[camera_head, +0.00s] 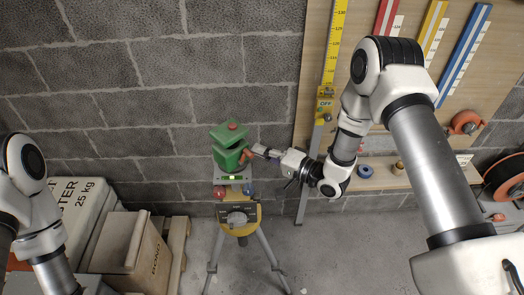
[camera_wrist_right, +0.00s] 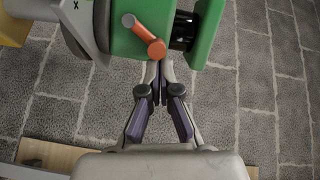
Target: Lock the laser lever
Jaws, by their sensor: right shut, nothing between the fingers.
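A green laser (camera_head: 229,145) with a red cap on top sits on a tripod (camera_head: 238,228) with a yellow head, in front of the block wall. Its orange lever (camera_wrist_right: 143,36) shows in the right wrist view on the green housing, slanting down to the right from a round pivot. In the head view the lever (camera_head: 246,156) is small at the housing's right side. My right gripper (camera_wrist_right: 158,64) is shut and empty, its fingertips close to the lever's lower end; whether they touch I cannot tell. My left arm shows at the left edge, but its gripper is out of view.
A yellow measuring staff (camera_head: 334,45) stands right of the laser, with a small yellow unit marked OFF. A shelf behind my right arm holds a blue ring (camera_head: 366,171) and other small items. Boxes and bags (camera_head: 130,242) stand on a pallet at lower left.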

